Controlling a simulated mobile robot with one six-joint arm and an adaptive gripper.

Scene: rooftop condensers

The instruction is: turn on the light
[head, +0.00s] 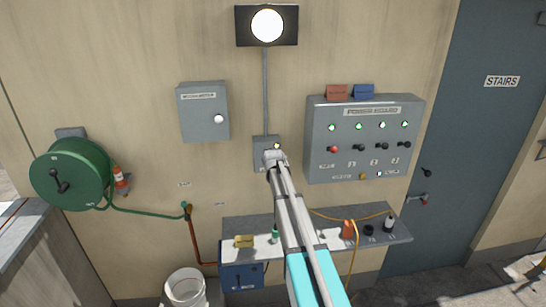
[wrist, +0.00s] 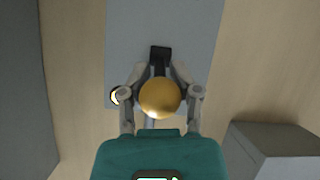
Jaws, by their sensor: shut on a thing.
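The wall light (head: 267,25) is a round lamp on a black plate at the top, and it glows bright white. A conduit runs down from it to a small grey switch box (head: 259,146), which also fills the middle of the wrist view (wrist: 190,25). On the box is a switch lever with a black base (wrist: 160,54) and a yellow ball knob (wrist: 160,98). My gripper (head: 275,157) is at the box, its fingers (wrist: 161,80) shut around the lever on both sides. My arm hides part of the box in the head view.
A power board (head: 315,155) with green lamps and several levers hangs to the right, a grey box (head: 204,115) to the left. A shelf (head: 240,225) with bottles is below. A green hose reel (head: 70,175) is far left, a door (head: 470,150) right.

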